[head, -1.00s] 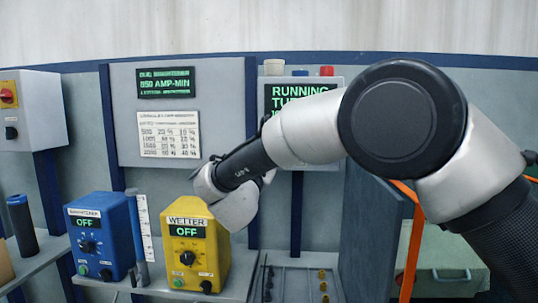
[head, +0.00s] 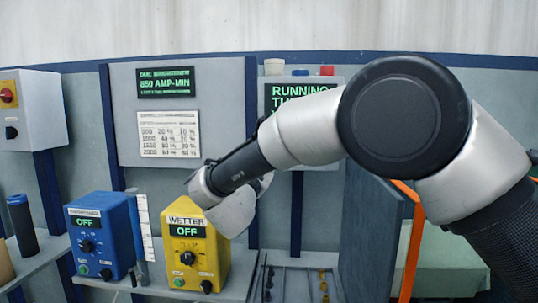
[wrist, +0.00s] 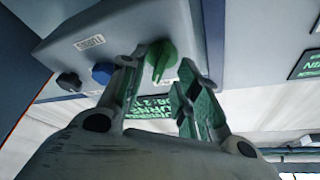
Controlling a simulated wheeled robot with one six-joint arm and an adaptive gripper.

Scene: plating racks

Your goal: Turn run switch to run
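In the wrist view a green knob (wrist: 160,57) sticks out of a grey box (wrist: 140,24). It appears between and just beyond the fingertips of my gripper (wrist: 163,66). The fingers are apart, with the left fingertip close beside the knob; I cannot tell whether it touches. No run marking on the knob is readable. In the head view my arm reaches left toward the yellow wetter box (head: 192,247), which reads OFF. My fingertips cannot be made out there.
A blue knob (wrist: 103,73) and a dark knob (wrist: 69,81) sit left of the green one. A blue box (head: 98,225) reading OFF stands left of the yellow box. A display panel (head: 290,100) reading RUNNING is partly hidden behind my arm.

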